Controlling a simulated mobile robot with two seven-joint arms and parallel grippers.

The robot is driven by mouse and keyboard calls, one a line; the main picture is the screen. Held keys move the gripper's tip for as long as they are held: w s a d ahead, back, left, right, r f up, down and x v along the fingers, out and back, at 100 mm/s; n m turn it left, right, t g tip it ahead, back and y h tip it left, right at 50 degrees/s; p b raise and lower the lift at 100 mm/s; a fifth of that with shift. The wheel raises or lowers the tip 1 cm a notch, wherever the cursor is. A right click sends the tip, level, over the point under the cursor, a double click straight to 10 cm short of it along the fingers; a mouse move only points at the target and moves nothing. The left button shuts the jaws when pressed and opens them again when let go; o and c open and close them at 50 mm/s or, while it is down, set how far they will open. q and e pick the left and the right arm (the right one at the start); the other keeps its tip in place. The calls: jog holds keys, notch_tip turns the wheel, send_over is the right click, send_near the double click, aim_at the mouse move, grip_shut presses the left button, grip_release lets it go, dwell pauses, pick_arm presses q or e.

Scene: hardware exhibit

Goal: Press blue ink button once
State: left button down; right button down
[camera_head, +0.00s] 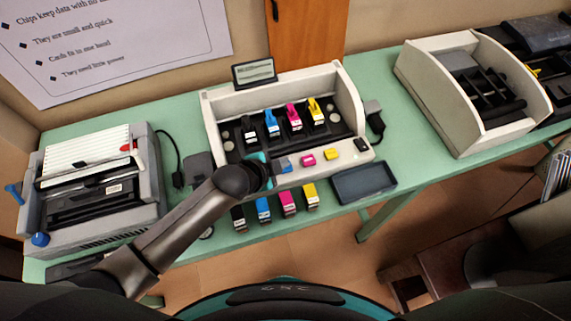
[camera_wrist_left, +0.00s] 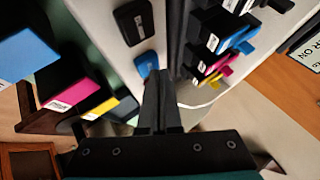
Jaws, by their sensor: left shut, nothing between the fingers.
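The blue ink button (camera_head: 286,166) is on the sloped white front panel of the printer (camera_head: 214,113), partly hidden by my left gripper (camera_head: 272,166) in the head view. In the left wrist view the blue button (camera_wrist_left: 147,64) shows at the tips of my left gripper's fingers (camera_wrist_left: 157,78). The fingers are shut with nothing between them and point at the button. I cannot tell whether they touch it. The magenta button (camera_head: 308,160) and yellow button (camera_head: 331,154) are to its right. A black button (camera_wrist_left: 133,22) is beside the blue one in the wrist view. My right gripper is not in view.
Black, blue, magenta and yellow cartridges (camera_head: 288,203) stand in front of the printer, and others (camera_head: 294,119) sit inside it. A dark tray (camera_head: 363,183) is at the front right. Other machines stand at the left (camera_head: 152,185) and right (camera_head: 421,83) of the green table (camera_head: 385,151).

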pick_arm(q)
jog(key=shift+f, duration=0.45)
dwell(0.6)
jog(key=shift+r+p, duration=0.8)
jog(key=shift+r, duration=0.15)
notch_tip(320, 180, up, 5)
jog(key=p, duration=0.5)
jog(key=shift+r, duration=0.1)
jog(key=shift+s+a, duration=0.1)
dwell(0.4)
